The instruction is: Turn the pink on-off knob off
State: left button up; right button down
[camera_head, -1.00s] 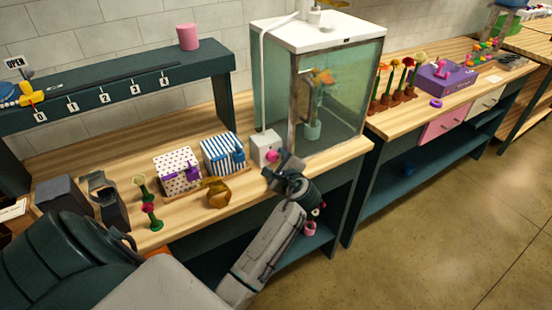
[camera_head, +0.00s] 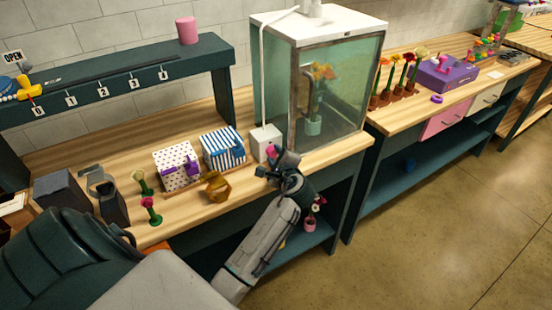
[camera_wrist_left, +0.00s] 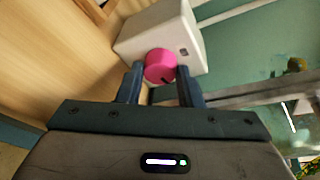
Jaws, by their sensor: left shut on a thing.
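The pink knob (camera_head: 271,151) is on the front of a small white box (camera_head: 264,137), beside the glass cabinet. In the left wrist view the round knob (camera_wrist_left: 160,64) sits between the two dark fingers of my left gripper (camera_wrist_left: 160,76), which is shut on it. A dark mark shows low on the knob's face. The white box (camera_wrist_left: 158,30) has a small dark patch right of the knob. In the head view my left gripper (camera_head: 272,162) reaches up to the knob from the front and partly hides it. My right gripper is not in view.
The glass cabinet (camera_head: 335,100) holds a potted flower and stands right of the box. A striped box (camera_head: 223,148), a dotted box (camera_head: 177,168) and a brown-gold object (camera_head: 216,187) stand to the left. The floor (camera_head: 430,230) at right is clear.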

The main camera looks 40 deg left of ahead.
pick_arm(q)
jog(key=shift+f+n+t+b, duration=0.25)
jog(key=shift+n+t+b, duration=0.15)
jog(key=shift+n+b, duration=0.25)
jog(key=shift+r, duration=0.1)
jog(key=shift+n, duration=0.25)
jog(key=o, duration=1)
jog(key=shift+c, duration=0.2)
